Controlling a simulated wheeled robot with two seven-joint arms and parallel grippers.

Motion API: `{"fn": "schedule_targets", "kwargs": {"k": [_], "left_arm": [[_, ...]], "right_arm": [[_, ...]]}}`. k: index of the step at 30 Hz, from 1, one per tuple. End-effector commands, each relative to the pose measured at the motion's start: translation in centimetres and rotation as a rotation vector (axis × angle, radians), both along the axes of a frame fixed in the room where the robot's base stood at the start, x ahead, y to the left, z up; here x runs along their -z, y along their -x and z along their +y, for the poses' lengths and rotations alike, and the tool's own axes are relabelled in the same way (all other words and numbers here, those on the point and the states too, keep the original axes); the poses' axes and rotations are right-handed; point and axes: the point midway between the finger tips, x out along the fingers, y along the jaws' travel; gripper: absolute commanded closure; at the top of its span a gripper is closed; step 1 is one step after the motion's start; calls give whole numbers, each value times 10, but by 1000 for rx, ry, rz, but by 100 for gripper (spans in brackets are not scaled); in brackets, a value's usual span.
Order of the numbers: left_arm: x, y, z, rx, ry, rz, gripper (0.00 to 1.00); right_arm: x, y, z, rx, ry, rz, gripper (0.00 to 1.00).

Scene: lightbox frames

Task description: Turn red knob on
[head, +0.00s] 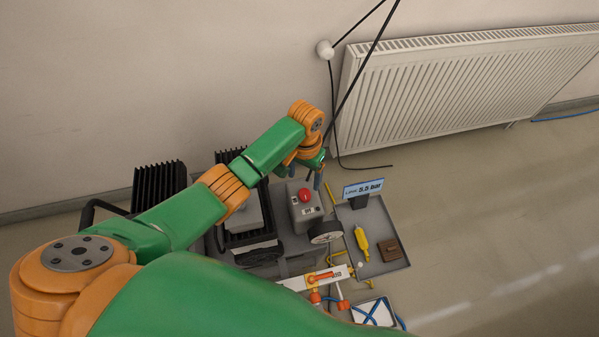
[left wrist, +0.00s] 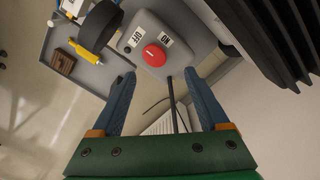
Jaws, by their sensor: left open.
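The red knob (head: 305,195) is on a grey box (head: 304,214) on the bench. In the left wrist view the red knob (left wrist: 154,55) shows a short white mark, with an OFF label (left wrist: 133,40) on one side and an ON label (left wrist: 166,40) on the other. The mark lies at a slant, and I cannot tell which label it points to. My left gripper (head: 322,180) is just behind the box in the head view. In the left wrist view its blue fingers (left wrist: 160,78) are apart and empty, with the knob beyond the tips, between their lines. My right gripper is not in view.
Black finned units (head: 160,186) stand left of the box. A dark round gauge or wheel (head: 325,232) is close at its right. A grey tray (head: 393,262) holds a yellow item (head: 362,243) and a brown block (head: 390,250). A sign (head: 363,188) reads 5.5 bar. A radiator (head: 450,90) is behind.

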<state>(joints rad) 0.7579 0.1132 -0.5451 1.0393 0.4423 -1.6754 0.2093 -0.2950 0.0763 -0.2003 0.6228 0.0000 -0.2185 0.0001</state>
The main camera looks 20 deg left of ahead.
Motion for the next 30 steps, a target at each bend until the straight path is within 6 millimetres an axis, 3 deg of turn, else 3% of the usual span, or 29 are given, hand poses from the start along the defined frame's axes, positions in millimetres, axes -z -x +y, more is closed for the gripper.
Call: {"fn": "schedule_targets", "kwargs": {"k": [3,9,18,20,27,30], "left_arm": [[29,2,0,-1,-1,5,22],[62,2,-1,1,0,2,22],[66,1,-1,2,1,0,22],[66,1,-1,2,1,0,36],[66,1,-1,2,1,0,100],[66,1,-1,2,1,0,100]], "right_arm": [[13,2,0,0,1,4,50],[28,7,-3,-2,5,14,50],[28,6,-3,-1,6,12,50],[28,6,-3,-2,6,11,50],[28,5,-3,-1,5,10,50],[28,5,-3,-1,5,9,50]]}}
